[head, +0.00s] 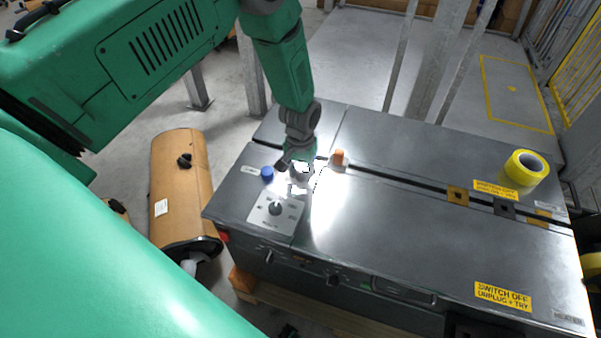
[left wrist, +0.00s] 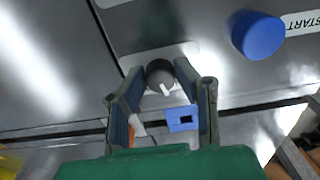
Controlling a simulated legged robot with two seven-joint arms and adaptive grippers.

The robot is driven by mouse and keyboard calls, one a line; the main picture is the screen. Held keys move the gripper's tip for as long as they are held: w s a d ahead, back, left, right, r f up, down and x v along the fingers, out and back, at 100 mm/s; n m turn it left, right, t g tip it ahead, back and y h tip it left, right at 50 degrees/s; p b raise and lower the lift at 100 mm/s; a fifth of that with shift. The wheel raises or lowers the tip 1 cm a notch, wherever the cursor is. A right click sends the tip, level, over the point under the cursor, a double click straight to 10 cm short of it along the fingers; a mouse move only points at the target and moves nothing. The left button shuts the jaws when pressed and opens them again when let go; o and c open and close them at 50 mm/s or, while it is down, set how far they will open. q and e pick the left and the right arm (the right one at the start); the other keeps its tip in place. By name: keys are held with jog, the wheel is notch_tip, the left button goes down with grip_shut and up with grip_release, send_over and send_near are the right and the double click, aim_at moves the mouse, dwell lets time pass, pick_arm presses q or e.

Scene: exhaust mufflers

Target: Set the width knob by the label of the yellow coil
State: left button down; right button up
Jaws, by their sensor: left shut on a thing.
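My left gripper (head: 298,165) reaches down onto the grey machine's top, right of the blue button. In the left wrist view its fingers (left wrist: 160,95) are shut on a dark round knob (left wrist: 160,73) with a white pointer, set on a light plate. In the head view the gripper mostly hides this knob. A second dark knob (head: 275,208) sits on a marked plate nearer the front. I cannot read which knob is marked width. The yellow coil (head: 527,165) lies at the far right of the top; I cannot make out its label. My right gripper is not in view.
The blue button (head: 267,173) is beside the gripper, with its START label in the left wrist view. An orange knob (head: 338,157) stands close on the right. Yellow signs (head: 502,296) are on the machine (head: 400,230).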

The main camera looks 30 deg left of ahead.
aim_at(301, 172)
pick_arm(q)
jog(key=n, duration=0.4)
jog(key=w+n, duration=0.1)
jog(key=n, duration=0.1)
jog(key=shift+a+r, duration=0.1)
jog(key=shift+r, duration=0.15)
jog(key=shift+n, duration=0.4)
jog(key=c, duration=1.3)
grip_release()
jog(key=shift+s, duration=0.1)
jog(key=shift+o, duration=0.2)
jog(key=shift+s+f, duration=0.1)
jog(key=shift+s, duration=0.05)
notch_tip(301, 172, up, 12)
jog(key=shift+f, duration=0.1)
